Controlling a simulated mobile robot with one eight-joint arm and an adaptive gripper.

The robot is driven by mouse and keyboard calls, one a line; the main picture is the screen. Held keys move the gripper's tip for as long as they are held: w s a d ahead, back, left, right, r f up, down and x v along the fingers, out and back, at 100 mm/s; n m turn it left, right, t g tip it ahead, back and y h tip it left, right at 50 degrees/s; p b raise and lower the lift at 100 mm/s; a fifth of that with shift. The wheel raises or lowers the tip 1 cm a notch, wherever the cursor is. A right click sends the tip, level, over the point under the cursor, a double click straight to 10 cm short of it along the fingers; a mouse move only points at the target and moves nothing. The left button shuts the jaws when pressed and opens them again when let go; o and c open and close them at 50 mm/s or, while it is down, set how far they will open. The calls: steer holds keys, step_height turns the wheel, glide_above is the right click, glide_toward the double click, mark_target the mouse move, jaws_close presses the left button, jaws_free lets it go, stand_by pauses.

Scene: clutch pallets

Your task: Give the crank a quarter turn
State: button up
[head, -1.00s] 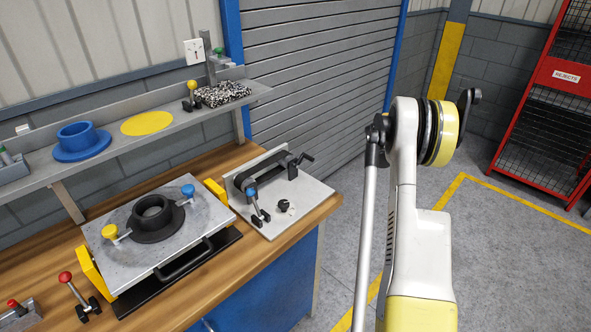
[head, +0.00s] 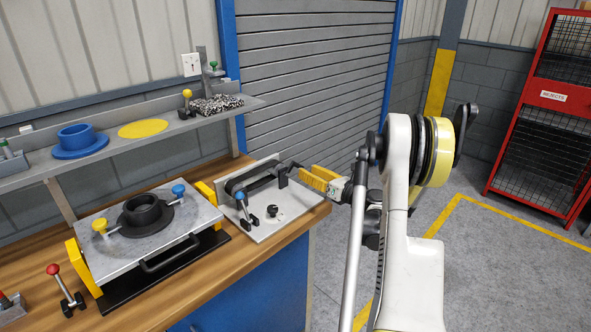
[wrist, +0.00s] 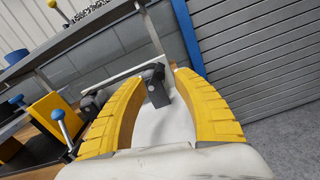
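The black crank (head: 281,176) sits at the right end of a dark belt unit (head: 250,184) on a light grey plate (head: 284,225) at the bench's right end. My gripper (head: 303,174) has yellow fingers and reaches in from the right, beside the crank. In the wrist view, my gripper (wrist: 160,77) is open, with its two fingers apart. The crank's dark block and arm (wrist: 157,90) show between the fingertips, with a gap visible on either side. Whether a finger touches the crank's handle cannot be told.
A lever clamp with a blue knob (head: 241,196) and a small black knob (head: 272,211) stand on the same plate. A tilted fixture (head: 190,236) with a black ring is to the left. A shelf (head: 196,117) runs behind. Open floor lies to the right.

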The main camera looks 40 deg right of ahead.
mark_target(294, 164)
steer(key=w, duration=0.3)
steer(key=w+b, duration=0.1)
steer(key=w, duration=0.2)
steer(key=shift+a, duration=0.2)
jaws_close()
